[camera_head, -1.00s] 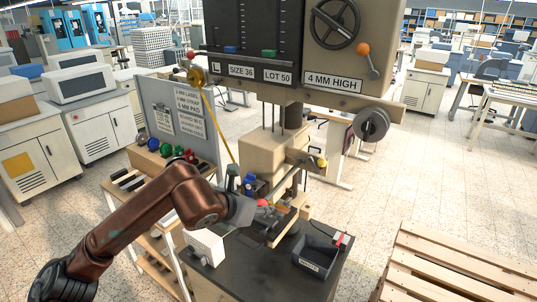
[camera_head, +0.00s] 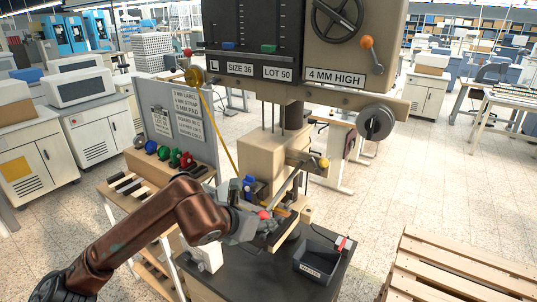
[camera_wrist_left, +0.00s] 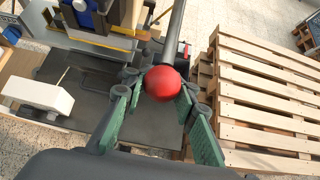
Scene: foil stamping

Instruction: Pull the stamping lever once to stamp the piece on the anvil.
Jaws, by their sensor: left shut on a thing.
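The stamping lever ends in a red ball knob (camera_head: 264,215) at the front of the stamping press (camera_head: 268,160). In the left wrist view the red knob (camera_wrist_left: 162,83) sits between my green-padded fingers, with the grey lever rod (camera_wrist_left: 176,35) running up behind it. My left gripper (camera_head: 248,226) is shut on the lever at this knob; it also shows in the left wrist view (camera_wrist_left: 158,95). The anvil area lies behind the gripper, and I cannot make out the piece on it. My right gripper is not in view.
A dark bin (camera_head: 316,262) stands on the black bench top (camera_head: 275,280), right of the lever. A white block (camera_wrist_left: 38,95) is left of the gripper. A wooden pallet (camera_head: 460,268) lies at the right. A side shelf with coloured rolls (camera_head: 165,153) is at the left.

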